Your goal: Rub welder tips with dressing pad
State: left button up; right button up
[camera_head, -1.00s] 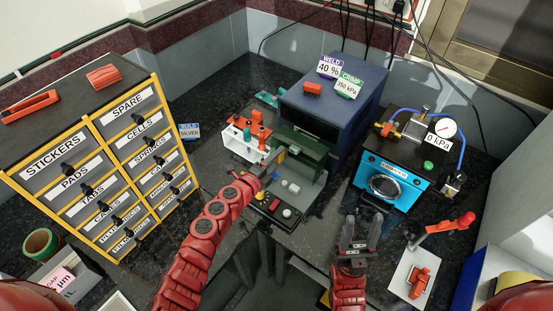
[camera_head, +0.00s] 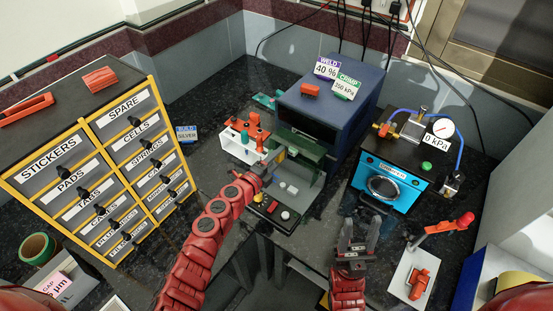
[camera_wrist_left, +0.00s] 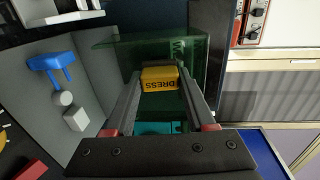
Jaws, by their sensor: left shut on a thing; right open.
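My left gripper (camera_wrist_left: 160,95) is shut on a yellow dressing pad (camera_wrist_left: 160,78) that reads DRESS. In the head view my left gripper (camera_head: 275,163) is at the small welder station in front of the blue-grey welder box (camera_head: 330,112), beside its green shield (camera_head: 300,145). In the left wrist view the pad is in front of the green shield (camera_wrist_left: 150,48), and a blue two-pronged part (camera_wrist_left: 52,69) is apart from it at the left. I cannot clearly make out the welder tips. My right gripper (camera_head: 358,236) is open and empty, in front of the blue-faced press.
The press (camera_head: 390,175) and a white plate (camera_head: 411,277) with red tools are at the right. A labelled drawer cabinet (camera_head: 100,170) fills the left. A white rack (camera_head: 240,142) with tools stands left of the welder station.

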pick_arm(q)
jog(key=shift+w+d, duration=0.15)
jog(key=shift+s+d+p, duration=0.6)
jog(key=shift+s+d, duration=0.65)
jog(key=shift+d, duration=0.35)
jog(key=w+a, duration=0.1)
jog(key=w+a+b, duration=0.1)
jog(key=a, duration=0.1)
jog(key=shift+w+a, duration=0.15)
jog(key=shift+w, duration=0.15)
